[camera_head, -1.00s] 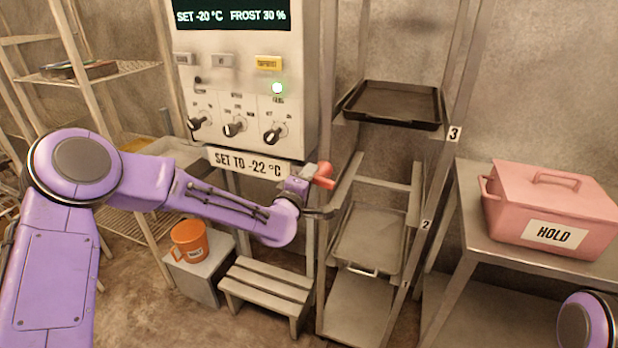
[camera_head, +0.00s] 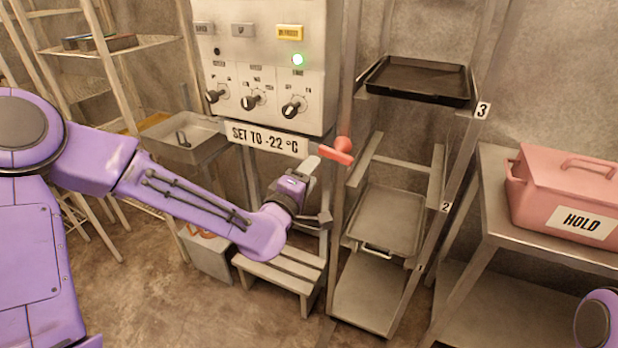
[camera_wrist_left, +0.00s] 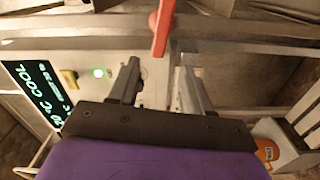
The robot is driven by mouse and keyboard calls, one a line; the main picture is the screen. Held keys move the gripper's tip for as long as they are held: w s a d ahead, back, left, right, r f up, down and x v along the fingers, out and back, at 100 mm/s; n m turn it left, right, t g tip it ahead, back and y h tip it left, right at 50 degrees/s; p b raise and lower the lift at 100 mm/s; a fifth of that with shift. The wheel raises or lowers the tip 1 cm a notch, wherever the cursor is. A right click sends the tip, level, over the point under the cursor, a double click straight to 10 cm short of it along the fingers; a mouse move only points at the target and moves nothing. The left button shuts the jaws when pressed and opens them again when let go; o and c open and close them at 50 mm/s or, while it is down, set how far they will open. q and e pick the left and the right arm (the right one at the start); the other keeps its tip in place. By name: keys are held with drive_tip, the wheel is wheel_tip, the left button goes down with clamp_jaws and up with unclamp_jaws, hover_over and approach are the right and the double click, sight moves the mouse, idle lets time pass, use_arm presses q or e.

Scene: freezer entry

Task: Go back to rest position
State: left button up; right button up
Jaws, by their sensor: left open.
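My left gripper (camera_head: 318,190) is open and empty in the head view, in front of the post between the control cabinet and the tray rack. A red lever (camera_head: 338,151) sticks out just above and beyond its fingers. In the left wrist view the two fingers of my left gripper (camera_wrist_left: 158,72) stand apart with nothing between them, and the red lever (camera_wrist_left: 161,28) lies ahead of the gap. My right gripper is out of the head view; only a purple part of my right arm shows at the lower right edge.
The control cabinet (camera_head: 268,60) shows a green light. A black tray (camera_head: 417,78) sits on the rack's top level, a grey tray (camera_head: 385,222) below. A pink HOLD box (camera_head: 570,190) stands on the right table.

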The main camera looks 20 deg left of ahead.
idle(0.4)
use_arm(q)
drive_tip(key=s+a+f+m+g+y, duration=0.15)
drive_tip(key=s+f+m+g, duration=0.35)
drive_tip(key=f, duration=0.8)
drive_tip(key=s+a+f+g+y, duration=0.1)
drive_tip(key=s+a+f+g, duration=0.15)
drive_tip(key=s+f, duration=0.75)
drive_tip(key=s+a+f+m+g, duration=0.2)
drive_tip(key=s+f+g, duration=0.1)
drive_tip(key=s+f, duration=0.5)
drive_tip(key=s+a+f+m+g+y, duration=0.1)
drive_tip(key=s+f+g, duration=0.3)
drive_tip(key=s+f, duration=0.4)
drive_tip(key=s+a+m, duration=0.1)
drive_tip(key=s, duration=0.3)
drive_tip(key=shift+y, duration=0.25)
drive_tip(key=shift+c, duration=0.5)
